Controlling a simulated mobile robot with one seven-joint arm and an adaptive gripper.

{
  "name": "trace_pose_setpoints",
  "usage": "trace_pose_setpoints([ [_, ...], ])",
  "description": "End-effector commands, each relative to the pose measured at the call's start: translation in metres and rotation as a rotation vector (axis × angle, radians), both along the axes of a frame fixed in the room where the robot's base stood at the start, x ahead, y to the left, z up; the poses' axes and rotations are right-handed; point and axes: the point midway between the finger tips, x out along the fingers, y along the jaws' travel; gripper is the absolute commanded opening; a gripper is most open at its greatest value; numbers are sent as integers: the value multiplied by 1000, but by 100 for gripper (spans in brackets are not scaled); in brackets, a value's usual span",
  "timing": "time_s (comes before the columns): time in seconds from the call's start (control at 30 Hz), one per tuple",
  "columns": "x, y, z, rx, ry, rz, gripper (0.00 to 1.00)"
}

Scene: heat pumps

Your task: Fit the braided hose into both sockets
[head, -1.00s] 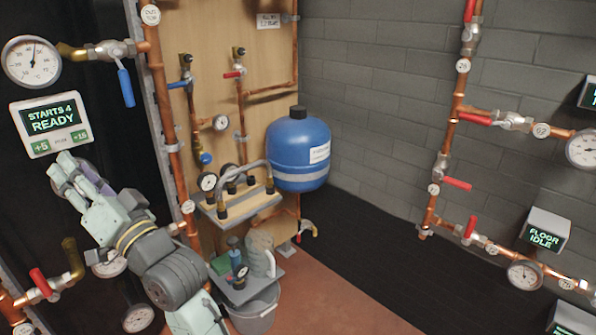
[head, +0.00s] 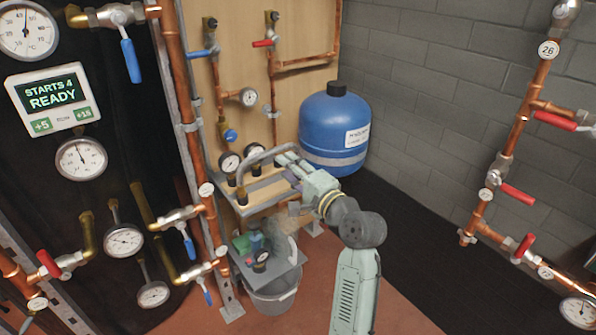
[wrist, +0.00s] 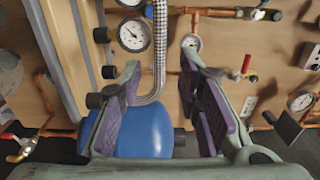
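The grey braided hose (head: 263,154) arches over the small shelf (head: 262,201) on the wooden panel. In the wrist view the hose (wrist: 160,45) runs down between my finger pads and bends left at its lower end. I cannot tell whether its ends sit in sockets. Dark sockets (head: 242,197) stand on the shelf; dark round fittings (wrist: 101,35) show left of the hose in the wrist view. My gripper (head: 283,165) is at the right part of the shelf, covering some of it. It is open (wrist: 160,80), with purple pads apart and no clear contact with the hose.
A blue tank (head: 334,128) stands close behind and right of my gripper. Gauges (head: 229,162) sit at the shelf's left. Below are a tray of small items (head: 285,279) and a grey bucket (head: 273,305). Copper pipes (head: 182,100) with valves run left. The floor at right is free.

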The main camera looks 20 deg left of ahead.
Motion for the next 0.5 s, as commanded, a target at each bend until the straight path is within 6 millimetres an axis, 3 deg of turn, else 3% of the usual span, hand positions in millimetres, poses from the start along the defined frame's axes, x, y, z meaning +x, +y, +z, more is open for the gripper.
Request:
trace_pose_setpoints([
  [0.5,44,57,2,-1,-2,0,31],
])
